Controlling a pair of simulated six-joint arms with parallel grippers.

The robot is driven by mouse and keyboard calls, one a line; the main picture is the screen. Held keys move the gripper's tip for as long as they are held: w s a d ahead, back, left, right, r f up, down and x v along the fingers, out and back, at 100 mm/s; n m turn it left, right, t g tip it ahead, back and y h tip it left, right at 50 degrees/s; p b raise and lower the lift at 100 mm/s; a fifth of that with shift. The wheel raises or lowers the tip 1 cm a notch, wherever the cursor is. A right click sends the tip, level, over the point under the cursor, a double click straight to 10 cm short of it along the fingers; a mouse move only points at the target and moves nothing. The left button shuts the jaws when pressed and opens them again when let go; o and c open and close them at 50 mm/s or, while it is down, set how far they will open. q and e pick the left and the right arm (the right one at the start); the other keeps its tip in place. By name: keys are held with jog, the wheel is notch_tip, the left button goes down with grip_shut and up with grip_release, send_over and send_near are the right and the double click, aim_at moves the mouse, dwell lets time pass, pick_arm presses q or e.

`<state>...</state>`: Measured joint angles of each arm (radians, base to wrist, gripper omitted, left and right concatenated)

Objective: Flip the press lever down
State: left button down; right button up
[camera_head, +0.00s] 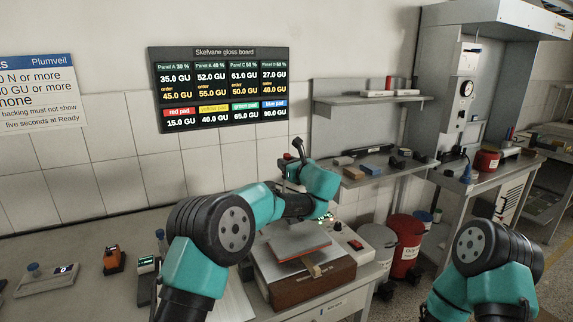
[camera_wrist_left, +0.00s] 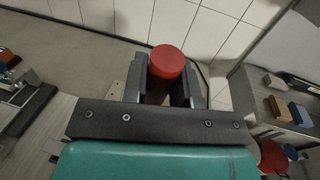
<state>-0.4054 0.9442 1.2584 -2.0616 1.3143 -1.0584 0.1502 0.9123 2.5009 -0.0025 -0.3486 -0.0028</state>
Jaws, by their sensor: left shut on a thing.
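The press (camera_head: 308,282) stands on the bench in the head view, with a reddish-brown base, a grey plate and a red-orange layer under the plate. Its lever's red knob (camera_wrist_left: 167,62) shows between the two dark fingers of my left gripper (camera_wrist_left: 166,88) in the left wrist view. My left gripper (camera_head: 293,160) is shut on the lever just below the knob, well above the press plate. The knob also shows small in the head view (camera_head: 288,156). The lever's shaft is mostly hidden behind my arm and gripper. My right gripper is out of view.
A control box with a red switch (camera_head: 355,244) sits right of the press. An orange device (camera_head: 113,259) lies at left. A wall shelf (camera_head: 370,168) holds small blocks behind the gripper.

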pick_arm(q)
jog(key=s+d+f+n+t+y, duration=0.2)
jog(key=s+d+f+t+y, duration=0.1)
jog(key=s, duration=0.4)
jog(key=shift+d+f+t+y, duration=0.4)
jog(key=shift+f+t+y, duration=0.2)
jog(key=shift+t+y, duration=0.4)
jog(key=c, duration=0.9)
grip_release()
jog(key=shift+d+f, duration=0.1)
jog(key=shift+f, duration=0.05)
